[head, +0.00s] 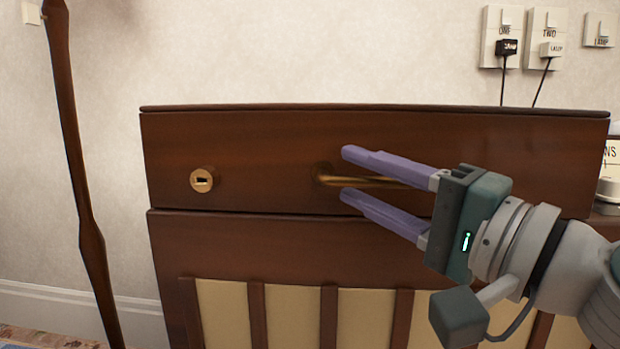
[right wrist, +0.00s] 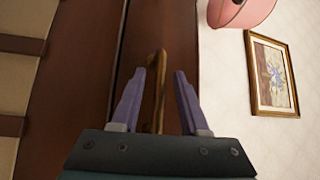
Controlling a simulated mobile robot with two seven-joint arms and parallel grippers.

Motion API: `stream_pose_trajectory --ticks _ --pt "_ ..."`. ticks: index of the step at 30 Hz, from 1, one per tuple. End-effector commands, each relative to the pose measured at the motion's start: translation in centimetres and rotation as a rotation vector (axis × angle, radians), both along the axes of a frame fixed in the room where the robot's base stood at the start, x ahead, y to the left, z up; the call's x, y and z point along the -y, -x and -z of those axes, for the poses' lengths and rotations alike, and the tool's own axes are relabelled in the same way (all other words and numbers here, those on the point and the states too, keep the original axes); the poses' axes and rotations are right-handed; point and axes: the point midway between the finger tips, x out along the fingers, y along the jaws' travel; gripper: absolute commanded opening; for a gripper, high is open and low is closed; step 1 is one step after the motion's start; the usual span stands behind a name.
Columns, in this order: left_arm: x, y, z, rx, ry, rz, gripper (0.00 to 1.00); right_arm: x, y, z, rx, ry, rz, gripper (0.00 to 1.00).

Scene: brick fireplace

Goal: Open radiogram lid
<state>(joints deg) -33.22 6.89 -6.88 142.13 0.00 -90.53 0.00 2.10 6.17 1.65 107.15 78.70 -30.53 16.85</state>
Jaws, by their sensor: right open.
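The radiogram (head: 230,245) is a dark wooden cabinet against the wall, and its lid section (head: 250,140) is down, with a seam below it. A brass handle (head: 385,182) crosses the lid's front. My right gripper (head: 345,175) comes in from the right, its purple fingers open, one above and one below the handle. In the right wrist view the handle (right wrist: 155,90) shows between the fingers, nearer the left one. I cannot tell whether either finger touches it. The handle's right end is hidden behind the gripper. My left gripper is not in view.
A brass keyhole plate (head: 202,180) sits left of the handle. A slim wooden post (head: 80,180) stands left of the cabinet. Wall sockets with plugs and cords (head: 525,40) are above right. A framed picture (right wrist: 273,73) and a pink shade (right wrist: 240,10) show in the right wrist view.

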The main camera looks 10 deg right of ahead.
Motion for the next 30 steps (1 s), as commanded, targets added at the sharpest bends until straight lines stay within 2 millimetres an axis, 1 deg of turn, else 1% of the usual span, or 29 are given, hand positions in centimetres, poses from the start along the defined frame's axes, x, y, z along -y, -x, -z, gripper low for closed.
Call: stream_pose_trajectory --ticks 4,16,30 --pt "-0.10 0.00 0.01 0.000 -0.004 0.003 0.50 -0.01 0.02 0.03 0.000 0.000 0.000 0.45" --pt "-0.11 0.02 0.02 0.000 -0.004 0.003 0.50 0.02 0.04 0.04 -0.001 0.000 0.000 0.00" --pt "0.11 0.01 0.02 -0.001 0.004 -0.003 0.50 0.02 0.05 0.03 0.000 0.000 0.000 0.00"
